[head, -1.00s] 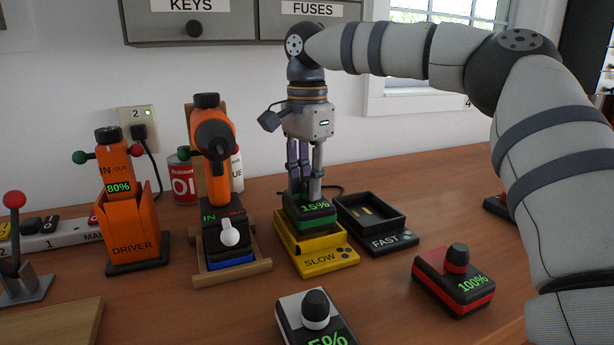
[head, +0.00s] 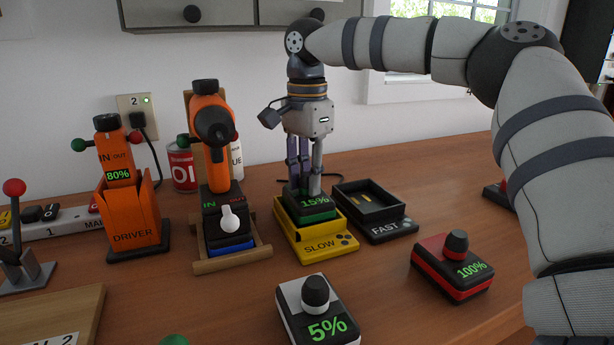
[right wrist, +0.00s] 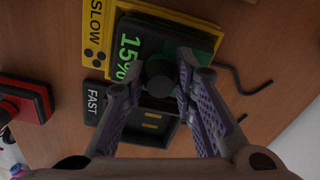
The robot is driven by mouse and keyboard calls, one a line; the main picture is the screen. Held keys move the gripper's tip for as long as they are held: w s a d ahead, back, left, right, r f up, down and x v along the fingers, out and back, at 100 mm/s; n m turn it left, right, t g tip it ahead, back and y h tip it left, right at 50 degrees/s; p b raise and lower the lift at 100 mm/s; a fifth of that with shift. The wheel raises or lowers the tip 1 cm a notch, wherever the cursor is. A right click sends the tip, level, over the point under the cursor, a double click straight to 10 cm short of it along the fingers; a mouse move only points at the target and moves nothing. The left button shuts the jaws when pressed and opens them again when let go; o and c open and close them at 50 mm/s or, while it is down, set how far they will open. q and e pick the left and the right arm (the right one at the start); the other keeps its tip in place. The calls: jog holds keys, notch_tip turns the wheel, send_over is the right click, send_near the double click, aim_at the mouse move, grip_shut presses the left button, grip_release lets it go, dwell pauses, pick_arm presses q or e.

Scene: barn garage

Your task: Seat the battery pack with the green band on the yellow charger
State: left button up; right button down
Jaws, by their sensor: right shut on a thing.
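The battery pack with the green band (head: 312,207) reads 15% and is upright in or just over the yellow charger (head: 325,246), which is marked SLOW. I cannot tell whether it is fully down. My right gripper (head: 305,190) is above it, shut on its dark knob. The right wrist view shows the fingers (right wrist: 160,85) on both sides of the knob, with the pack (right wrist: 135,45) over the yellow charger (right wrist: 96,40). The pack's underside is hidden. My left gripper is not in view.
The empty black FAST charger (head: 372,212) stands right beside the yellow one. A white-banded 5% pack (head: 318,312) and a red-banded 100% pack (head: 452,268) stand in front. An orange driver (head: 130,210) and an orange tool on a wooden stand (head: 235,262) are left.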

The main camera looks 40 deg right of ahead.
jog(key=shift+f, duration=0.35)
dwell(0.5)
jog(key=c, duration=0.7)
grip_release()
jog(key=shift+r, duration=4.45)
